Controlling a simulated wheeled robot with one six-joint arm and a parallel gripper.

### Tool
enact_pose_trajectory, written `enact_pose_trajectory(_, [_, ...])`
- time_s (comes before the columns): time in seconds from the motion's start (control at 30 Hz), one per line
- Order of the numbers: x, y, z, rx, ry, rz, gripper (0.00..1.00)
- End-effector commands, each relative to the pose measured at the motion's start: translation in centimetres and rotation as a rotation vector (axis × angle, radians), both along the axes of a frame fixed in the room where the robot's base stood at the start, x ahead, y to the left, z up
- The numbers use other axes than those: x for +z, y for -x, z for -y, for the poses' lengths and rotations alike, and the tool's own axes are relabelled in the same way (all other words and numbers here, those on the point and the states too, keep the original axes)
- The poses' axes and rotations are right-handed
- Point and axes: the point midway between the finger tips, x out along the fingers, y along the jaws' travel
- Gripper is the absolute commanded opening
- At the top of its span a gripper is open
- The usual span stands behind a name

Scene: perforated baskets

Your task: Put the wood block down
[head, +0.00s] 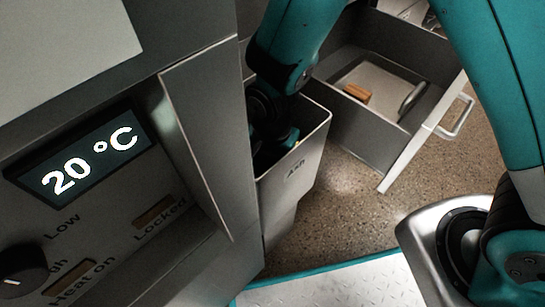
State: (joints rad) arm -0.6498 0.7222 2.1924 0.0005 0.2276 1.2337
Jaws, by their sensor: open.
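A small orange-brown wood block (357,92) lies in the open grey drawer (375,150) at the upper right of the head view. My gripper (275,146) is at the end of the teal and black arm, down inside the mouth of the grey bin marked "Ash" (298,185). The bin's front wall and the shadow inside hide its fingertips. It is open and well to the left of the block in the drawer. I cannot see whether anything lies inside the bin.
The drawer's front panel with a white handle (458,117) juts out to the right. A grey metal handle-like piece (412,98) is in the drawer. A control panel (85,160) reading 20 °C fills the left. Bare speckled floor (345,205) lies between the bin and drawer front.

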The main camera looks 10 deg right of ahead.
Motion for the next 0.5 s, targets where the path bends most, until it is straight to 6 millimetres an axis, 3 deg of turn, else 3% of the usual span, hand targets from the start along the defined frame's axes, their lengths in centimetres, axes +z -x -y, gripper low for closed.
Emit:
enact_pose_trajectory(0.3, [6.9, -0.1, -0.1, 0.0, -0.002, 0.004, 0.67])
enact_pose_trajectory(0.5, [10.5, 0.0, 0.0, 0.0, -0.002, 0.002, 0.67])
